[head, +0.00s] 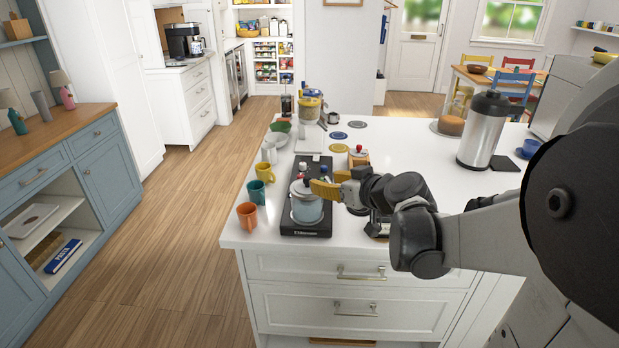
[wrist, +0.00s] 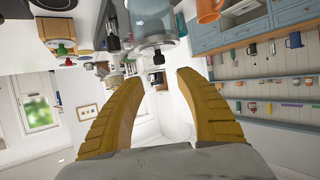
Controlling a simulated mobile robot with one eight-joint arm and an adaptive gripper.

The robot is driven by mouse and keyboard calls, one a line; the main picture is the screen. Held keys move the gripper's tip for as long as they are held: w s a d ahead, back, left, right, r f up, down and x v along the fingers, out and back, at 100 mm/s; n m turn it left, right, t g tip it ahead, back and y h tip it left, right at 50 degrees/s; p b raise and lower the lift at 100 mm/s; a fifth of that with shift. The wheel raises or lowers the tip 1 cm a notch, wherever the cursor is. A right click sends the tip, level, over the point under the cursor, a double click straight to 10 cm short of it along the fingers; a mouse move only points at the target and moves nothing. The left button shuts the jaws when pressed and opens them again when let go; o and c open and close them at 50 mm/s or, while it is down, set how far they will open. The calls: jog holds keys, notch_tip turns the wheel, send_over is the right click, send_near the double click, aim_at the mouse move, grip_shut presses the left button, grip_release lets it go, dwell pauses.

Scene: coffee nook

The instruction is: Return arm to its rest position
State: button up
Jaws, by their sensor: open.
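My gripper (head: 325,188) has yellow ridged fingers and reaches in from the right over the white island counter (head: 415,165) in the head view. Its fingers are beside the top of a glass pot (head: 306,205) on a black burner (head: 322,222). In the wrist view, which is upside down, the two fingers of my gripper (wrist: 155,85) stand apart with nothing between them. The glass pot (wrist: 153,22) shows beyond the fingertips there. The head view does not make clear whether a finger touches the pot.
An orange mug (head: 247,215), a teal mug (head: 257,191) and a yellow mug (head: 265,172) line the island's left edge. A steel airpot (head: 484,130) stands at the right near my arm. A wooden grinder (head: 358,157) is behind the gripper. The floor (head: 185,230) at left is clear.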

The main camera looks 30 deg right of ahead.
jog(key=shift+v, duration=0.95)
jog(key=shift+a, duration=0.1)
jog(key=s+a+f+g, duration=0.25)
jog(key=s+a, duration=0.25)
jog(key=a, duration=0.3)
jog(key=s+a+f+g, duration=0.1)
jog(key=s+a+g, duration=0.25)
jog(key=a, duration=0.55)
jog(key=s+a+f, duration=0.1)
jog(key=s, duration=0.6)
jog(key=shift+s+a+f+m+g+h, duration=0.3)
jog(key=shift+s+f+h, duration=0.05)
jog(key=shift+f+h, duration=0.05)
